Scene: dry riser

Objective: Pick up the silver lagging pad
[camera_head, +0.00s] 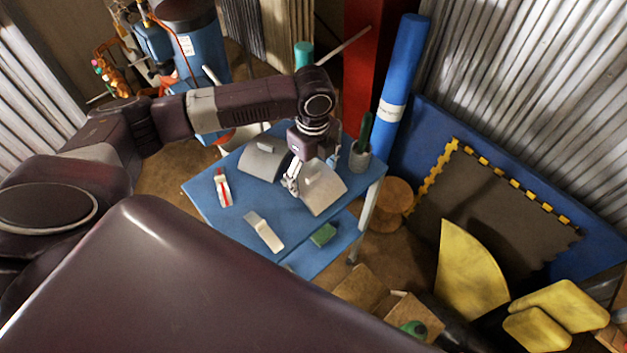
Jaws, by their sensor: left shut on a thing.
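Two curved silver-grey pads lie at the far side of the blue table. The right silver lagging pad (323,192) has a small raised tab on top, and my left gripper (291,184) is shut on it at its left edge. I cannot tell whether this pad is clear of the table top. My right gripper is not in view.
The blue table (243,203) also holds a white-and-red item (222,188), a pale strip (264,232) and a grey pot (359,158). A green block (323,235) is near the front. Yellow pieces (467,275) and a tall blue roll (402,85) stand to the right.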

